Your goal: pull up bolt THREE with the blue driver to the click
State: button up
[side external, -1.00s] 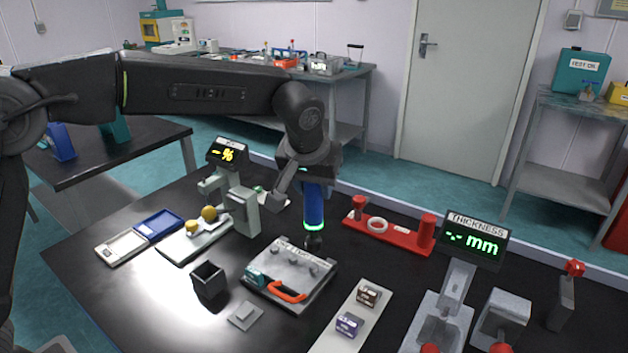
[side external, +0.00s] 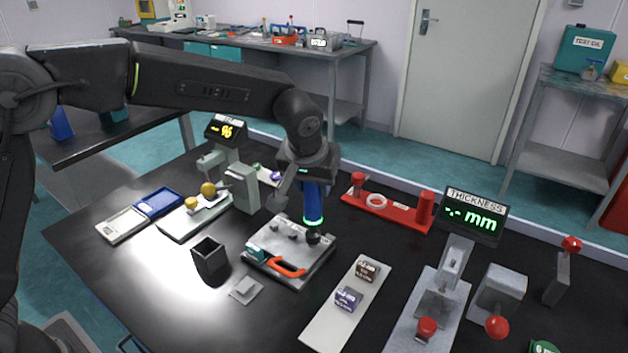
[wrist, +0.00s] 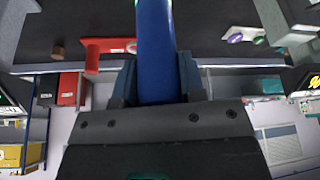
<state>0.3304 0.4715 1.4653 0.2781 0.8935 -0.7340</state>
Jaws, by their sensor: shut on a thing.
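My gripper (side external: 308,180) is shut on the blue driver (side external: 314,204), which hangs upright with a glowing green ring near its lower end. The driver also fills the middle of the wrist view (wrist: 158,50). Its dark lower end is at the right back corner of the grey plate (side external: 290,275). Several dark bolt heads stand on the plate, one of them a bolt (side external: 293,235) left of the driver. The bolt under the driver is hidden, and I cannot tell whether the tip touches it. The bolt numbers are not readable.
An orange-handled tool (side external: 288,268) and a teal block (side external: 257,252) lie on the plate's front. A dark open box (side external: 208,256) stands to the left. A red stand (side external: 385,212) is behind right, and the thickness gauge (side external: 474,216) is farther right.

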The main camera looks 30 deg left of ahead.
jog(key=shift+f, duration=1)
dwell(2.5)
jog(key=shift+r, duration=2.55)
